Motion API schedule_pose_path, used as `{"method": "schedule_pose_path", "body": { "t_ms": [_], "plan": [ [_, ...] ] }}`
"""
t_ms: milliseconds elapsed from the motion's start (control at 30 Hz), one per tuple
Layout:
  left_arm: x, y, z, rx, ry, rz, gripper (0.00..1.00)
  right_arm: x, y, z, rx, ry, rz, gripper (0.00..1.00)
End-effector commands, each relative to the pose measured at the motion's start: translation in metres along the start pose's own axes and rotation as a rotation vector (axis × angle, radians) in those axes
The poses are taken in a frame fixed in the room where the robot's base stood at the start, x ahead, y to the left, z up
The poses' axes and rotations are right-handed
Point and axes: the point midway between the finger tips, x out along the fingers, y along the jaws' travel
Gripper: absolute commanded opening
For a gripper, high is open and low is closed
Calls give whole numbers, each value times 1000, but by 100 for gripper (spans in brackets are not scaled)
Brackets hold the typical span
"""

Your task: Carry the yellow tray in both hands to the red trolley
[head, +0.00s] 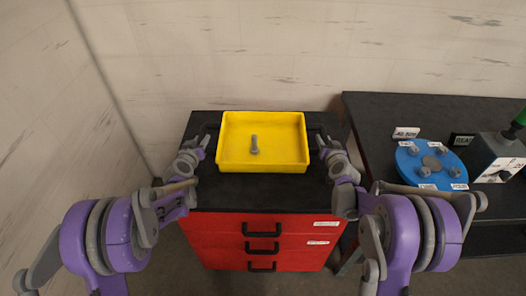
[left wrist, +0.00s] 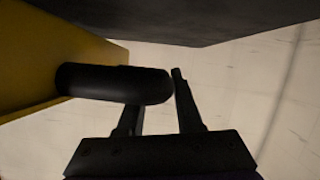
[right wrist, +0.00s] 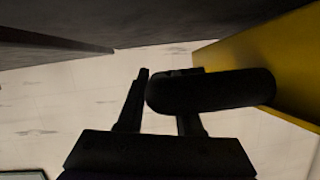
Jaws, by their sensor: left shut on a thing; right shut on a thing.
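The yellow tray (head: 285,140) is level over the black top of the red trolley (head: 215,232); I cannot tell whether it rests on the top or hangs just above it. A grey bolt (head: 254,145) stands upright inside the tray. My left gripper (head: 208,140) is shut on the tray's left handle, a black bar that shows in the left wrist view (left wrist: 110,83). My right gripper (head: 323,142) is shut on the right handle, which shows in the right wrist view (right wrist: 215,91). The fingertips are small and dark in the head view.
A black table (head: 385,112) stands close to the trolley's right side. Walls rise behind and at the left. Bare trolley top shows in front of the tray.

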Motion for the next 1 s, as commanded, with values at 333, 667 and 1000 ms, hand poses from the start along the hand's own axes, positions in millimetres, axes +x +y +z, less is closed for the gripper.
{"method": "schedule_pose_path", "body": {
  "t_ms": [333,667,1000],
  "plan": [
    [4,-4,12,0,1,-2,46,4,4,12,0,1,2,46],
    [4,-3,12,0,0,-1,65,4,3,12,0,0,0,65],
    [0,-3,12,0,0,-1,65,4,2,12,0,0,0,65]
  ]
}}
